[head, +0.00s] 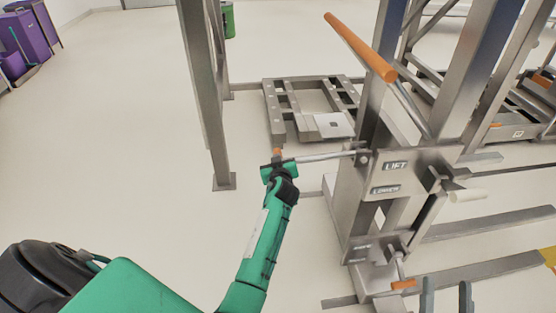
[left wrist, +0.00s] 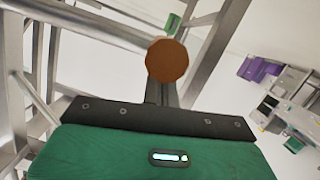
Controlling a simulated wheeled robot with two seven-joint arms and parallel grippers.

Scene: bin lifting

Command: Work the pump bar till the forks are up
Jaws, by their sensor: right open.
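A steel lifter stands at the right with LIFT (head: 395,166) and LOWER (head: 385,190) plates. A metal bar (head: 325,156) with an orange end runs left from beside the LIFT plate, nearly level. My left gripper (head: 279,167) is at its outer end and appears shut on it; the orange tip shows past the jaws. In the left wrist view the round orange-brown bar end (left wrist: 167,60) partly hides the fingers. A thicker orange grip (head: 360,46) slants above. My right gripper (head: 446,297) is open and empty at the bottom right. Long steel forks (head: 490,222) lie low, close to the floor.
A small orange-tipped lever (head: 403,284) is just left of my right gripper. A steel post (head: 205,90) stands left of the lifter, and a low metal frame (head: 274,110) lies behind. Purple bins (head: 22,42) and a green bin (head: 228,20) are far back. The left floor is clear.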

